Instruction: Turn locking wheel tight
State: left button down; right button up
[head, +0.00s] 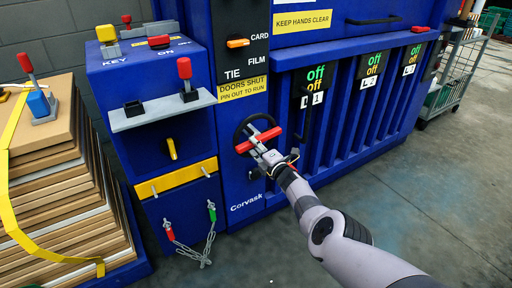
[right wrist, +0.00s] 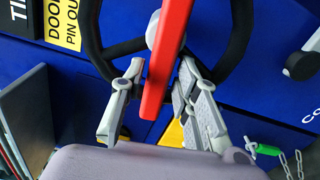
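The locking wheel (head: 239,136) is a black ring on the blue machine's front, with a red bar (head: 263,139) across it. In the right wrist view the red bar (right wrist: 164,60) runs nearly upright in front of the black wheel rim (right wrist: 94,40). Contact with the bar cannot be made out. My left gripper is not in view.
A grey shelf (head: 160,111) with a red-topped lever juts out left of the wheel. A red clip and a green clip (head: 211,212) hang on a chain below. Stacked boards (head: 60,190) stand at the left.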

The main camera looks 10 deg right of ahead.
jog(key=shift+o, duration=1)
jog(key=shift+d, duration=0.1)
jog(key=v, duration=1.2)
